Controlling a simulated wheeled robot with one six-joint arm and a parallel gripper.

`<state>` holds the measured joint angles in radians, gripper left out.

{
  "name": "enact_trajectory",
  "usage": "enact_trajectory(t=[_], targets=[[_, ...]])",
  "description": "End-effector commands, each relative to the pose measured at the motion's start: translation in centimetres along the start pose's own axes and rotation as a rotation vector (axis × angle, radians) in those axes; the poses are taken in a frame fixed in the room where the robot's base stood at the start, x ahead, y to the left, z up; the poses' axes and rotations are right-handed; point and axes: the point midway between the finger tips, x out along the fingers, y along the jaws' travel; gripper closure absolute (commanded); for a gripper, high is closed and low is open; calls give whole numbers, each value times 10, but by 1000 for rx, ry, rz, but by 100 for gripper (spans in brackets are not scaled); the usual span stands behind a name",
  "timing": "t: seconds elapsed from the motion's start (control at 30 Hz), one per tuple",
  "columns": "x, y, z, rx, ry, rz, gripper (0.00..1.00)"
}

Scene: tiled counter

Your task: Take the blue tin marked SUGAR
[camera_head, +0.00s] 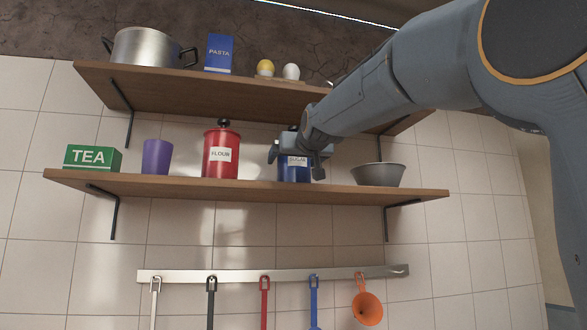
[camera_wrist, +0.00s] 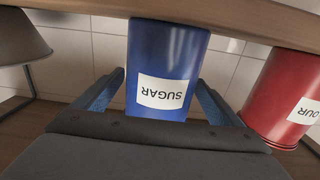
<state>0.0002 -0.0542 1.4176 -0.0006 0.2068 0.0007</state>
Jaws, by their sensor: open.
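The blue tin marked SUGAR (camera_head: 290,172) stands on the lower wooden shelf, between the red FLOUR tin and a grey bowl. In the head view my gripper (camera_head: 296,158) is in front of it and covers part of it. In the wrist view the blue tin (camera_wrist: 166,65) appears upside down with its white label facing me. My gripper (camera_wrist: 160,90) is open, with one finger on each side of the tin. I cannot tell whether the fingers touch it.
The red FLOUR tin (camera_head: 221,155) stands left of the sugar tin and is close to one finger in the wrist view. The grey bowl (camera_head: 378,174) is to the right. The upper shelf (camera_head: 200,84) runs above. A purple cup (camera_head: 157,157) and green TEA box (camera_head: 92,158) stand farther left.

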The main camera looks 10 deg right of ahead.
Motion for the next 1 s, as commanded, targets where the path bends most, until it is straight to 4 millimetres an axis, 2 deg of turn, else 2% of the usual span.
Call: enact_trajectory(t=[0.03, 0.07, 0.33, 0.77, 0.87, 1.0], targets=[[0, 0, 0, 0, 0, 0, 15], [0, 0, 0, 0, 0, 0, 20], [0, 0, 0, 0, 0, 0, 66], [-2, 0, -4, 0, 3, 0, 66], [-5, 0, -11, 0, 5, 0, 66], [-4, 0, -32, 0, 6, 0, 66]])
